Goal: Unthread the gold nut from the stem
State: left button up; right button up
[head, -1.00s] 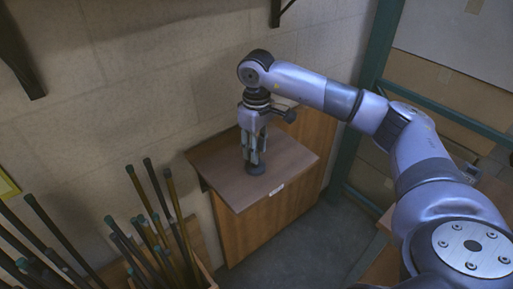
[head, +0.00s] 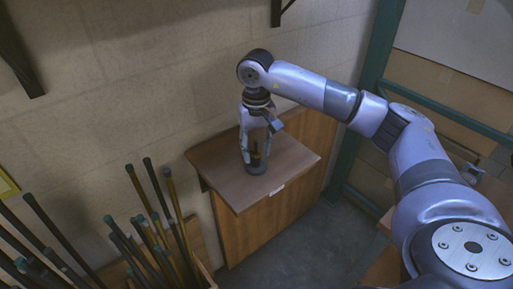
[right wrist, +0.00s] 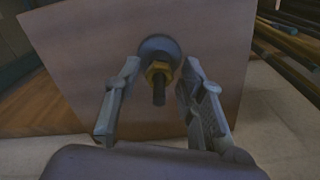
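The gold nut (right wrist: 153,75) sits around the dark stem (right wrist: 159,95), close to the round dark base (right wrist: 160,43) in the right wrist view. In the head view the base (head: 256,169) stands on the cabinet top, with the stem upright and the gold nut (head: 256,157) small on it. My right gripper (right wrist: 160,67) points down over the stem. It is open, one finger on each side of the nut, with gaps visible. It also shows in the head view (head: 258,151). My left gripper is not in view.
The small wooden cabinet (head: 222,165) stands against a block wall (head: 160,80). Several dark rods with teal or gold ends (head: 150,225) stand in a wooden box (head: 203,268) at lower left. A teal frame post (head: 372,65) is on the right. The cabinet top around the base is clear.

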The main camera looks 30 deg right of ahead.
jog(key=m, duration=0.6)
jog(key=shift+a+m, duration=0.15)
jog(key=shift+m, duration=0.15)
jog(key=m, duration=0.7)
jog(key=shift+w, duration=0.2)
jog(key=shift+c, duration=0.2)
grip_shut()
